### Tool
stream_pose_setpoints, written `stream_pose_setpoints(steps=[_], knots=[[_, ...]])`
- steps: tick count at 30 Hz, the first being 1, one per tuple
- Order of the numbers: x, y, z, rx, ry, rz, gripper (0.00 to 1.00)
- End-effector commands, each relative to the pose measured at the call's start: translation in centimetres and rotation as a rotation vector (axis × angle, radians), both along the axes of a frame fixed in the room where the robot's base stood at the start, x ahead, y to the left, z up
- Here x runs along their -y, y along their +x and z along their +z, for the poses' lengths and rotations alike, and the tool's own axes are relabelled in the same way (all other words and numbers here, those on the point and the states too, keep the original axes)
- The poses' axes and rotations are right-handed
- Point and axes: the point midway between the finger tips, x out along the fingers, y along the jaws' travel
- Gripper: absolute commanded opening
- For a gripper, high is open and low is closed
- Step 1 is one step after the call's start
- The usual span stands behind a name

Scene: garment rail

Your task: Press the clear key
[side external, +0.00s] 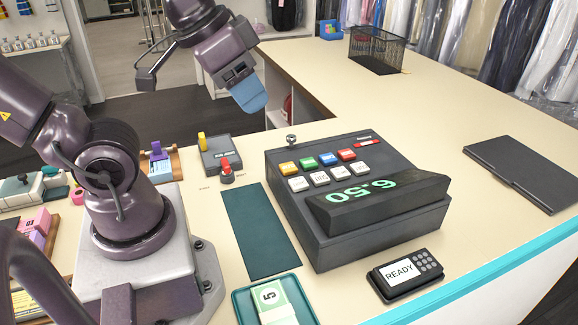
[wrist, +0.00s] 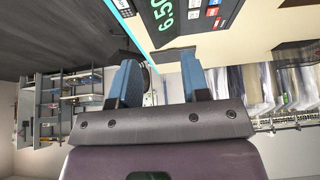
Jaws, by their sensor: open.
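The dark grey cash register (side external: 300,225) stands on the cream counter, its green display (side external: 362,188) showing 6:50 upside down in the side view. On its sloped top are a row of coloured keys (side external: 308,163), yellow, green, blue and red, and a row of white keys (side external: 318,177). The key labels are too small to read, so I cannot tell which is the clear key. Part of the register also shows at the top of the wrist view (wrist: 172,18). My gripper (side external: 252,103) is raised above and behind the register, apart from it. Its blue fingers (wrist: 160,82) are open and empty.
A card terminal (side external: 405,275) reading READY, a teal tray with notes (side external: 245,310) and a dark green mat (side external: 258,230) lie near the register. A small box with a red knob (side external: 222,155) stands left. A black flat case (side external: 525,172) lies right. The far counter is mostly clear.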

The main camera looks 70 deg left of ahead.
Motion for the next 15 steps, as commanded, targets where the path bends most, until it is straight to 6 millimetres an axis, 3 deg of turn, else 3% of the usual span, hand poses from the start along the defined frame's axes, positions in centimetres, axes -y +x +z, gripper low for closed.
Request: stream_pose_setpoints(steps=[1,5,6,15], knots=[[0.0,0.0,0.0,0.0,0.0,0.0,0.33],[0.0,0.0,0.0,0.0,0.0,0.0,0.04],[0.0,0.0,0.0,0.0,0.0,0.0,0.0],[0.0,0.0,0.0,0.0,0.0,0.0,0.0]])
